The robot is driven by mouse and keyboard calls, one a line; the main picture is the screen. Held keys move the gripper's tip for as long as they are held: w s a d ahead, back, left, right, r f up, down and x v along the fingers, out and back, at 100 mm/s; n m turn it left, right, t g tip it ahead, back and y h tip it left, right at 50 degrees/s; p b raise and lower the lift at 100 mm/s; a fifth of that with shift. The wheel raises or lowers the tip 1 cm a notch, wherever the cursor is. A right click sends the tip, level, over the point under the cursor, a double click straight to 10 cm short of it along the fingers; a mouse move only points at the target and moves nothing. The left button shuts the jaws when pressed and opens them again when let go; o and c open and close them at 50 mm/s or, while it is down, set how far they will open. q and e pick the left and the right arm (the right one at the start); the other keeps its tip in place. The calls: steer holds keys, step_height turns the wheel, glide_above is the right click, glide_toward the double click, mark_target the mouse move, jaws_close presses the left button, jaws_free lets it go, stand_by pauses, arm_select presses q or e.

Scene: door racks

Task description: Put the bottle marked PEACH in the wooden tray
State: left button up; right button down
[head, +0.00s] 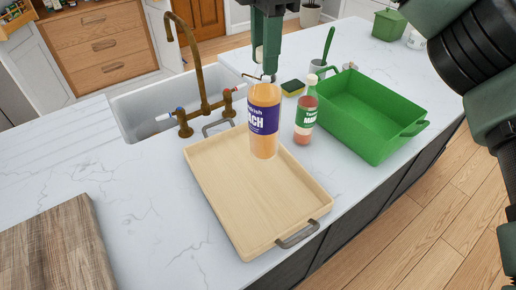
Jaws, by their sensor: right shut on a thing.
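The bottle marked PEACH (264,120) is orange with a purple label, of which I read "ACH". It is upright over the far part of the wooden tray (225,195); I cannot tell whether its base touches the tray floor. My right gripper (264,78) comes down from above and is shut on the bottle's top. The tray is pale wood with dark metal handles and lies on the white counter. My left gripper is not in view.
A smaller bottle with a green label (306,115) stands just right of the tray. A green bin (372,112) is further right, with a sponge (293,88) behind. A sink with a brass faucet (204,95) is behind the tray. A wooden board (55,250) lies at left.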

mark_target(266, 88)
steer(key=f, duration=0.6)
steer(key=shift+s+d+f, duration=0.15)
steer(key=shift+s+f, duration=0.15)
step_height(266, 88, down, 6)
steer(key=shift+w+f+p, duration=0.1)
steer(key=shift+w+p, duration=0.05)
steer(key=shift+p, duration=0.6)
steer(key=shift+f, duration=0.55)
steer(key=shift+f+p, duration=0.45)
steer(key=shift+f, duration=1.4)
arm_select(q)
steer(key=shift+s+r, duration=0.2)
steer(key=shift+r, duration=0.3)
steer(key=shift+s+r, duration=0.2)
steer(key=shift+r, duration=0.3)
arm_select(e)
steer(key=c, duration=1.1)
jaws_free()
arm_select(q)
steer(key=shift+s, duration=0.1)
